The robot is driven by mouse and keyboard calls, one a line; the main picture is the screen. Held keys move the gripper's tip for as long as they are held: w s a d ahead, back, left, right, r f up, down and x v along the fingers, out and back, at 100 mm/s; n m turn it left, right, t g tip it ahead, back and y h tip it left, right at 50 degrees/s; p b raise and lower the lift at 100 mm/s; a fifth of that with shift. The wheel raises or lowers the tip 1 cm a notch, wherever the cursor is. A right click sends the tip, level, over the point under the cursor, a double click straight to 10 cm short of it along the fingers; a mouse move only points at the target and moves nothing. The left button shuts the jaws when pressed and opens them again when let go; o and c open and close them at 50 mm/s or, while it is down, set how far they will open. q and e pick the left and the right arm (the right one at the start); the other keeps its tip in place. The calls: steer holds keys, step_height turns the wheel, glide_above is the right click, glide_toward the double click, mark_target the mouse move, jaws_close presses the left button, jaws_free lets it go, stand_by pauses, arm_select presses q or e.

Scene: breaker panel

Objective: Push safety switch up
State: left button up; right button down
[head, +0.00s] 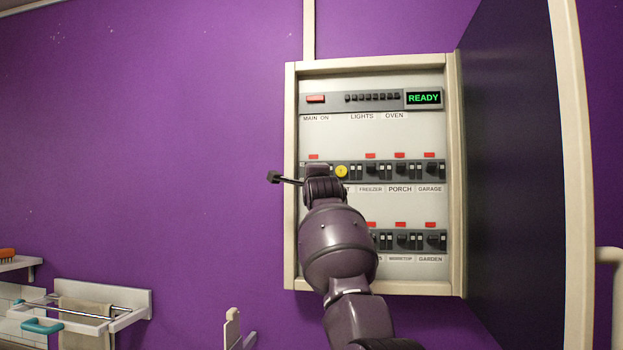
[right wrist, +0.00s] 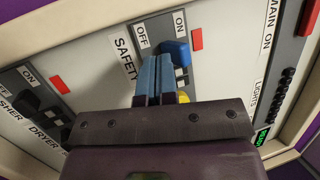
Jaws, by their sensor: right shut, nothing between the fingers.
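The safety switch is a blue lever (right wrist: 176,50) beside the SAFETY label in the right wrist view, lying next to its ON label. My right gripper (right wrist: 158,62) has its two blue fingers together, empty, with their tips right at the lever's near side; I cannot tell whether they touch it. In the head view my right gripper (head: 318,169) is in front of the left end of the middle switch row on the breaker panel (head: 372,130) and hides the safety switch. My left gripper is not in view.
A yellow round piece (head: 341,171) is just right of my gripper. Several black switches share the row, with another row below. A green READY display (head: 423,98) is at the top right. The open panel door (head: 515,150) stands at the right.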

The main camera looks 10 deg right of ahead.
steer(key=shift+f, duration=0.15)
steer(key=s+a+f+b, duration=0.1)
steer(key=s+a+b, duration=0.1)
steer(key=s+b, duration=0.3)
steer(key=shift+s+a, duration=0.35)
steer(key=shift+s, duration=0.35)
stand_by(0.7)
